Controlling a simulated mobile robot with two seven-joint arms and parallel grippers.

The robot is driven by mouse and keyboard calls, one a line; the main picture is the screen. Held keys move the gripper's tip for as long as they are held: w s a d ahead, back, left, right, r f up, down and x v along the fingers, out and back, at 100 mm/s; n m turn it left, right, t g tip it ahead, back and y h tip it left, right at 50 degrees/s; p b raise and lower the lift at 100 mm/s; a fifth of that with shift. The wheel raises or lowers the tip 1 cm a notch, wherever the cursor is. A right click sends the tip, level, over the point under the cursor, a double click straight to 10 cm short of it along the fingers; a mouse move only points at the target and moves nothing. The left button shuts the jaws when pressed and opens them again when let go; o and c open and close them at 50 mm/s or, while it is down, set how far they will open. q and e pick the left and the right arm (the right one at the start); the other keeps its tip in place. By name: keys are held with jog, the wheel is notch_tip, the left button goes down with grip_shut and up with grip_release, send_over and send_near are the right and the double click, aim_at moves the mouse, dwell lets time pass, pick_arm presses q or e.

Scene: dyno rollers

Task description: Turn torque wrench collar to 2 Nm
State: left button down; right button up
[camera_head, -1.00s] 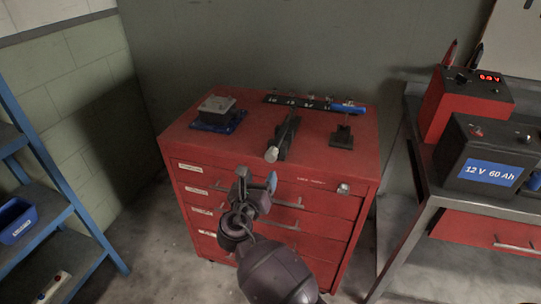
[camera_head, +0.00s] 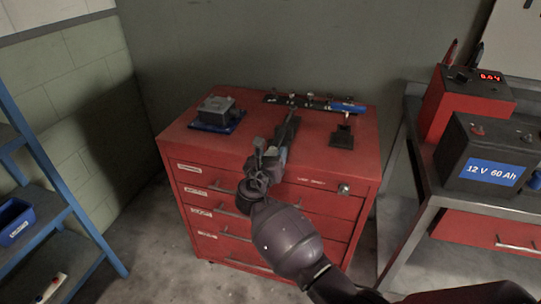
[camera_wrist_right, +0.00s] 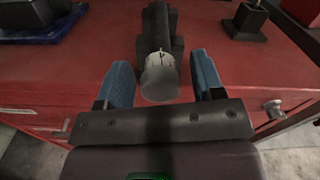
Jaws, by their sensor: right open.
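The torque wrench (camera_head: 287,131) lies in a dark holder on the red cabinet top, its near end pointing at me. In the right wrist view its pale round collar (camera_wrist_right: 159,77) shows, with dark marks on its upper side. My right gripper (camera_head: 266,155) is at the cabinet's front edge and covers the collar in the head view. In the right wrist view the gripper's (camera_wrist_right: 161,68) two blue fingers stand open, one on each side of the collar, with gaps. The marks are too small to read. My left gripper is not in view.
On the red cabinet (camera_head: 178,137), a grey box on a blue base (camera_head: 217,114) stands left and a small black stand (camera_head: 342,137) right. A rail with a blue-handled tool (camera_head: 347,107) lies behind. A bench with a battery (camera_head: 487,155) stands right, a blue shelf (camera_head: 60,215) left.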

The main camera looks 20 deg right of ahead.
jog(key=c, duration=0.9)
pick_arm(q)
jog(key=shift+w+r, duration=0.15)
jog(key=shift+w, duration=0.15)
